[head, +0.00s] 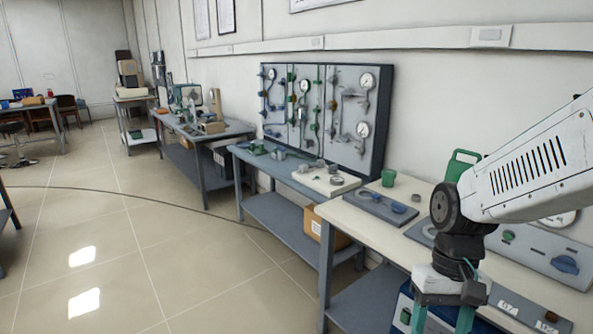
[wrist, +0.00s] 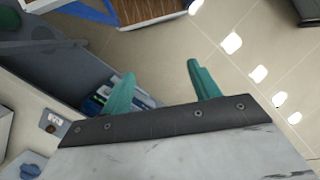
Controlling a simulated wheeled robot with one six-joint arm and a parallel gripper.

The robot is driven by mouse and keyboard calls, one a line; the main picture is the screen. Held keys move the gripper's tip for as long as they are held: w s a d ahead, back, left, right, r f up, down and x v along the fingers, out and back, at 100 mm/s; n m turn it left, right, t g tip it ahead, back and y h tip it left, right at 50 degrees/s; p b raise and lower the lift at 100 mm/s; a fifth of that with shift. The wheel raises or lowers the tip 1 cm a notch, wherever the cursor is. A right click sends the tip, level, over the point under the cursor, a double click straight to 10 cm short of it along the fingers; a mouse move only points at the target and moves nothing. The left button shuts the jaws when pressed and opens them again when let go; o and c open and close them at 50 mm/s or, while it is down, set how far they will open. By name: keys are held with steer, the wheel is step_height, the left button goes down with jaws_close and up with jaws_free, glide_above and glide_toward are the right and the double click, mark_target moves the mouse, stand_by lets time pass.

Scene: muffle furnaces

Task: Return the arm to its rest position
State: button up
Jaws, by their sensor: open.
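My gripper (head: 441,322) hangs at the lower right of the head view, pointing down, at the front edge of the near cream-topped workbench (head: 350,215). Its two teal fingers are apart with nothing between them; the lower ends are cut off by the frame. My white arm (head: 535,165) reaches in from the right edge, over the bench. In the wrist view the teal fingers (wrist: 160,68) stand apart and empty, over the tiled floor and a lower shelf with items.
On the near bench are a green cup (head: 388,177), a grey plate with a blue knob (head: 398,208) and a control panel with a blue knob (head: 565,264). A gauge board (head: 325,118) stands behind. Open tiled floor (head: 150,240) lies left, with a dark cable across it.

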steer(key=s+d+r+t, duration=0.2)
steer(key=s+r+t, duration=0.2)
steer(key=s+r, duration=0.5)
step_height(320, 180, up, 2)
steer(key=shift+s+d+r+h, duration=0.1)
steer(key=shift+s+d+h, duration=0.2)
steer(key=shift+d+h, duration=0.1)
